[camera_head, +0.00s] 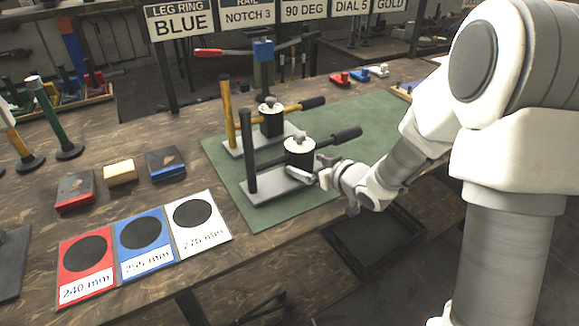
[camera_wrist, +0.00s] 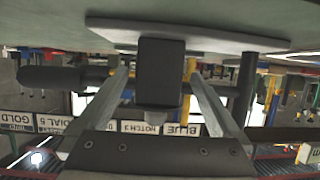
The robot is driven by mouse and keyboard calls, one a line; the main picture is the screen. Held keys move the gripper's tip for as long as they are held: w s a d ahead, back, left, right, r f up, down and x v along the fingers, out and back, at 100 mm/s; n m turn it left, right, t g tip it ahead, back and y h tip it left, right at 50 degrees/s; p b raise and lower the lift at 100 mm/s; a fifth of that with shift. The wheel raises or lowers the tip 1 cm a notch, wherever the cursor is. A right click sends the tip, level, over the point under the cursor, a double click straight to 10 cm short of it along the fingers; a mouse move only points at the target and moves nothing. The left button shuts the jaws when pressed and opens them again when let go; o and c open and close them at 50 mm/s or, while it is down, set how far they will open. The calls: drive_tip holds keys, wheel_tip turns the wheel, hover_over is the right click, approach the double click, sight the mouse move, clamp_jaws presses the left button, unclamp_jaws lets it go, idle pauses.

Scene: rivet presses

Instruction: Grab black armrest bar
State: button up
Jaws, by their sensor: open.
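A near press on the green mat carries a black lever bar with a thick black grip (camera_head: 346,135) and a black upright bar (camera_head: 248,150) at its left end. I cannot tell which of these is the armrest bar. The grip (camera_wrist: 48,78) and the upright bar (camera_wrist: 246,88) also show in the upside-down wrist view. My gripper (camera_head: 322,178) is open beside the near press's front right. In the wrist view my fingers (camera_wrist: 156,72) point at the dark press body (camera_wrist: 160,62), with the lever bar crossing behind; contact cannot be told.
A second press with a yellow upright bar (camera_head: 228,115) stands just behind. Red, blue and white size cards (camera_head: 140,260) lie front left, with small blocks (camera_head: 120,172) behind. A dark tray (camera_head: 375,240) sits below the mat's right edge. The green mat (camera_head: 365,115) has free room at back right.

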drive_tip(key=b+x, duration=0.1)
drive_tip(key=x, duration=0.3)
drive_tip(key=shift+w+a+f, duration=0.1)
drive_tip(key=shift+w+a, duration=0.1)
drive_tip(key=shift+w, duration=0.15)
clamp_jaws()
